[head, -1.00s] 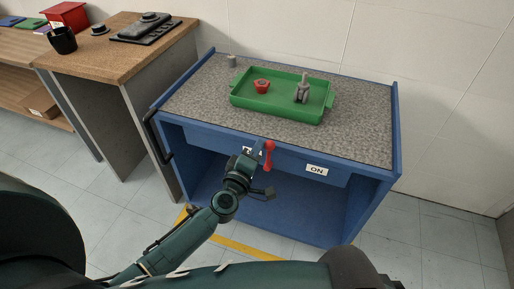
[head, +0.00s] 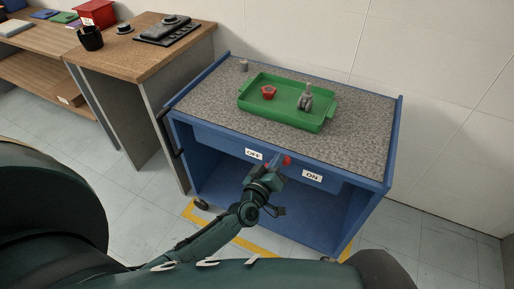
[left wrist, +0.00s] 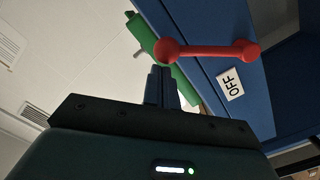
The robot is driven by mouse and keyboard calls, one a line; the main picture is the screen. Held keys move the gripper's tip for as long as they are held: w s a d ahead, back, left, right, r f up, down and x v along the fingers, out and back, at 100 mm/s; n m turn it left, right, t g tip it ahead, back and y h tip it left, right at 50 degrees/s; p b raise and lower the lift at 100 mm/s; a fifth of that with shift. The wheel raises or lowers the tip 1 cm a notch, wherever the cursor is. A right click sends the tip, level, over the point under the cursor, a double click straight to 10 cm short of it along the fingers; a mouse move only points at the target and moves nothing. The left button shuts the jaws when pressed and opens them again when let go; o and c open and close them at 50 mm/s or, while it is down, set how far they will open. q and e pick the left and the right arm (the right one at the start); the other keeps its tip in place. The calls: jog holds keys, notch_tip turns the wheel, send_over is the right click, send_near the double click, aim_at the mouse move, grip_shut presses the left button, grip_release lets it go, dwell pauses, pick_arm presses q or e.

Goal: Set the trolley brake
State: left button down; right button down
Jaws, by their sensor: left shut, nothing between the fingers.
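The blue trolley (head: 385,165) has a grey speckled top. Its front panel carries a white OFF label (head: 254,154) and a white ON label (head: 312,176). The red brake lever (head: 287,160) is between the labels, partly hidden by my left gripper in the head view. In the left wrist view the whole lever (left wrist: 210,51) shows, with a ball at each end, near the OFF label (left wrist: 230,84). My left gripper (head: 278,162) is shut and empty, its fingertips (left wrist: 161,70) close to one ball of the lever. I cannot tell whether they touch. My right gripper is out of view.
A green tray (head: 322,122) on the trolley holds a red part (head: 269,92) and a grey part (head: 305,98). A small grey cylinder (head: 244,65) stands at the back left corner. A wooden table (head: 110,60) stands to the left. Open floor lies right of the trolley.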

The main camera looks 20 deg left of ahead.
pick_arm(q)
jog(key=shift+d+f+m, duration=0.3)
jog(key=shift+d+m, duration=0.25)
jog(key=shift+m, duration=0.05)
jog(key=shift+d+f+m, duration=0.3)
jog(key=shift+d+m, duration=0.2)
jog(key=shift+m, duration=0.1)
jog(key=shift+s+d+f+m+p, duration=0.1)
jog(key=shift+d+f+m+p, duration=0.2)
jog(key=shift+d+f+m, duration=0.65)
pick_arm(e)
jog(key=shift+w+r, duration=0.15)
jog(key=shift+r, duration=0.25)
pick_arm(q)
jog(key=shift+a+r, duration=0.15)
jog(key=shift+r, duration=0.1)
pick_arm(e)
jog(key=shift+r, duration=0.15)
